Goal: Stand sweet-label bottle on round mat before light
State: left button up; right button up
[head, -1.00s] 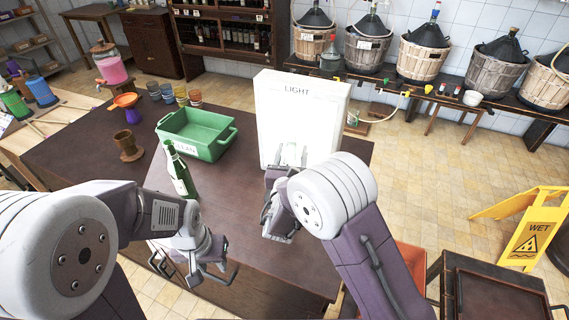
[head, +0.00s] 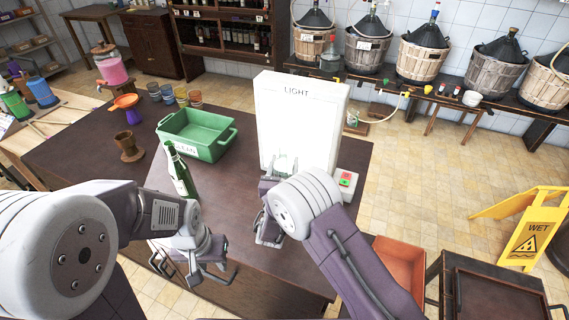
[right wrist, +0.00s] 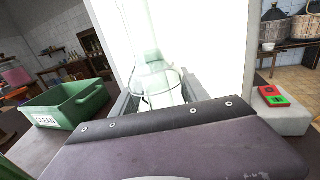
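A dark green bottle (head: 180,172) with a white label stands upright on the table at left of centre; its label cannot be read. The white light panel (head: 297,118), marked LIGHT, stands at the table's far side. My right gripper (head: 284,166) is low before it, partly hidden by my arm. In the right wrist view a clear, pale green bottle (right wrist: 158,78) is between its fingers (right wrist: 158,102); whether they press on it is unclear. My left gripper (head: 194,270) is open and empty over the table's near edge. I cannot make out the round mat.
A green CLEAN bin (head: 215,152) stands behind the dark green bottle. A brown cup (head: 129,148) is at the left. A box with red and green buttons (head: 345,181) is right of the panel. An orange crate (head: 402,262) is at the right.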

aim_at(281, 175)
jog(key=o, duration=0.3)
jog(key=shift+o, duration=0.2)
jog(key=shift+r, duration=0.15)
jog(key=s, duration=0.3)
jog(key=s+a+b, duration=0.1)
jog(key=s, duration=0.7)
jog(key=shift+a, duration=0.35)
jog(key=shift+s, duration=0.5)
